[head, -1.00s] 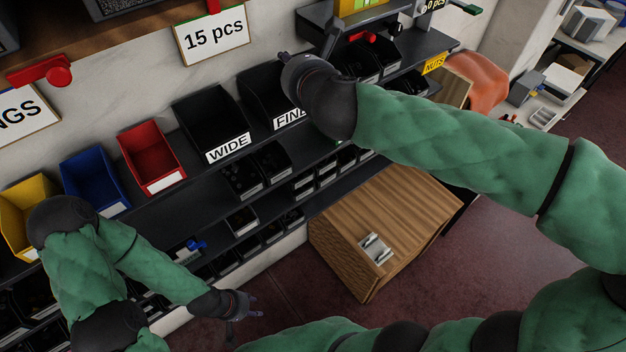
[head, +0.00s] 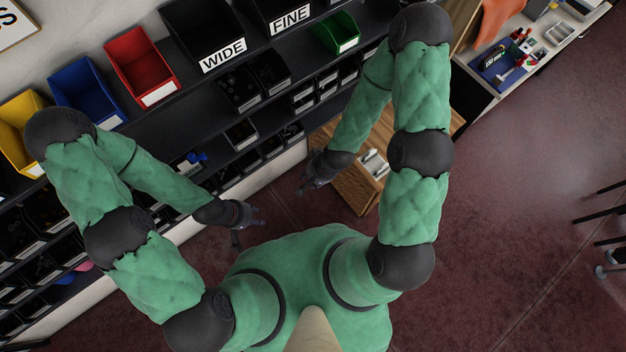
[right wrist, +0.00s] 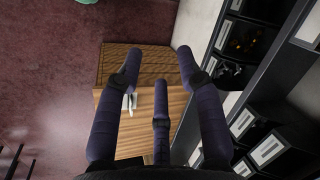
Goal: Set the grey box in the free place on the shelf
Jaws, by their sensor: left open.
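I cannot make out the grey box for certain in any current view. The dark shelf (head: 205,100) runs diagonally across the head view with bins on several levels. My left gripper (head: 245,220) is open and empty, in front of the lower shelf levels. My right gripper (head: 308,183) is near the left side of a wooden cabinet; in the right wrist view its fingers (right wrist: 158,70) are spread, with nothing seen between them.
The wooden cabinet (head: 352,190) has a small pale metallic item (head: 375,163) on top. Yellow (head: 18,130), blue (head: 85,92), red (head: 140,65) and green (head: 337,33) bins stand on the shelf. A side table (head: 490,80) holds small items. Dark red floor (head: 510,200) is open at right.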

